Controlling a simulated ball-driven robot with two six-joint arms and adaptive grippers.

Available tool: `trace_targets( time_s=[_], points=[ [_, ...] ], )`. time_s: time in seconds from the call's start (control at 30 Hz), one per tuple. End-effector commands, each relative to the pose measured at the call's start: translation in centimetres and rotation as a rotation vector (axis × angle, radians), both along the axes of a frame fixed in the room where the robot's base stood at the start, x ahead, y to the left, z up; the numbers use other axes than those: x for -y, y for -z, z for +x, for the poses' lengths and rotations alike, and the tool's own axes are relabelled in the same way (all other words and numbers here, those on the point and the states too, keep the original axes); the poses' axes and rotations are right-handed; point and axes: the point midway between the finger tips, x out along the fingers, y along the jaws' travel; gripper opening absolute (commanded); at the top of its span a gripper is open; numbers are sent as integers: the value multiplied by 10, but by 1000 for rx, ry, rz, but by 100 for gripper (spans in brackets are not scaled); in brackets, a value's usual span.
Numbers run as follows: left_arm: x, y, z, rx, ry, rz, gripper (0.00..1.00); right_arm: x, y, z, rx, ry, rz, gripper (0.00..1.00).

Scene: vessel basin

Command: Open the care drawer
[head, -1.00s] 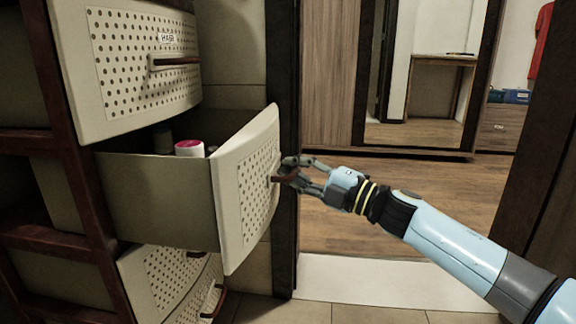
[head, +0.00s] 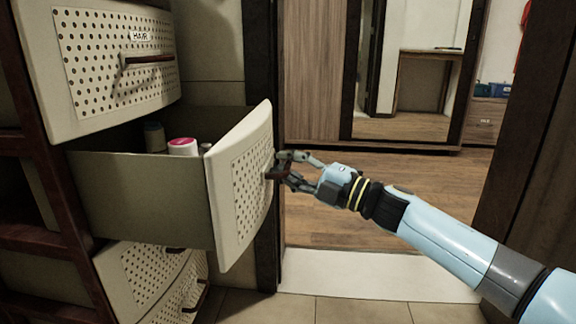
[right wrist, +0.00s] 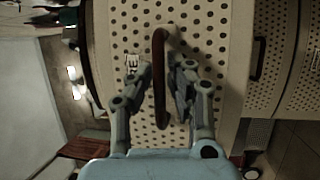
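The care drawer, in the head view, is a beige drawer with a perforated front panel (head: 240,190), and it stands well out from the cabinet. My right gripper (head: 280,172) is at its dark handle, at the right side of the panel. In the right wrist view, the brown curved handle (right wrist: 160,85) runs between the two fingers of my right gripper (right wrist: 161,68), which close in on it from both sides. A small label (right wrist: 131,63) on the panel is too small to read. My left gripper is not in view.
A white bottle with a pink cap (head: 183,147) and a darker container (head: 155,137) stand in the open drawer. A drawer labelled HAIR (head: 140,36) is above; perforated drawers (head: 150,275) are below. The wooden floor (head: 400,180) to the right is clear.

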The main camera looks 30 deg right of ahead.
Motion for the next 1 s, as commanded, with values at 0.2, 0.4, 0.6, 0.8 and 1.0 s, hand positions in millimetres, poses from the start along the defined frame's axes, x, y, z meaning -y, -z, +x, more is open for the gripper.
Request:
trace_targets(
  time_s=[0.2, 0.4, 0.6, 0.8, 1.0],
  points=[
    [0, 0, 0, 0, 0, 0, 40, 0, 0, 0, -1, 1, 1, 21],
    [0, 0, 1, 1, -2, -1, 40, 7, 3, -11, -3, 0, -1, 21],
    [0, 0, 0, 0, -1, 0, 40, 30, 12, -47, -8, -2, -3, 21],
    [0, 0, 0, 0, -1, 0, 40, 52, 18, -80, -5, -2, -1, 21],
    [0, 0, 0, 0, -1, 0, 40, 63, 21, -97, -2, -1, 0, 21]
  ],
)
